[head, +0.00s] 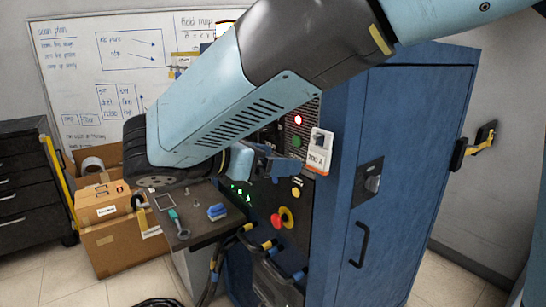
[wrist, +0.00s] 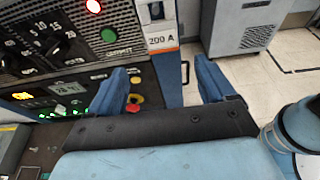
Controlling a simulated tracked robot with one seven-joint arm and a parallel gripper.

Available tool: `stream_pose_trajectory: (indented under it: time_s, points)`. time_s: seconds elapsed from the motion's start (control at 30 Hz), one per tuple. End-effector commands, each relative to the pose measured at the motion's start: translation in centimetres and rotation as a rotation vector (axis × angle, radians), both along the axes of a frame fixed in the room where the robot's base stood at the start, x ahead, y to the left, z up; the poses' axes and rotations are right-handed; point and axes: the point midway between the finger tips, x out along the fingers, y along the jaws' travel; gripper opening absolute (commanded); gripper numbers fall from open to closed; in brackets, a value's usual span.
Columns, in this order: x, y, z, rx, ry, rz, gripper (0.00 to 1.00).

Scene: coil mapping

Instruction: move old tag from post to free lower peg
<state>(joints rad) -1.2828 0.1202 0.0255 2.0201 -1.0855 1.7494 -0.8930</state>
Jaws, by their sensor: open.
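The old tag (head: 319,153) is a white card with an orange strip and a "200 A" style marking. It hangs upright by the front edge of the blue cabinet, and its post is hard to make out. In the wrist view the tag (wrist: 160,38) shows beyond and between the two blue fingers. My gripper (head: 286,164) is open and empty, just left of the tag in the head view. In the wrist view my gripper (wrist: 164,82) has its fingers spread wide. I cannot make out the lower peg for certain; my arm hides part of the panel.
The blue cabinet (head: 400,140) has a dark door handle (head: 361,243). A red stop knob (head: 277,221) sits low on the panel. A small bench (head: 200,232) with tools stands at left, by cardboard boxes (head: 122,246). Floor at right is clear.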

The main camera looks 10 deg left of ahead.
Motion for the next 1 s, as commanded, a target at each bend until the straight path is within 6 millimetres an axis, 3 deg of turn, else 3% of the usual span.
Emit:
stream_pose_trajectory:
  time_s: [1.0]
  points:
    - [8.7,-7.7,-3.3,0.003,0.0,-0.018,0.83]
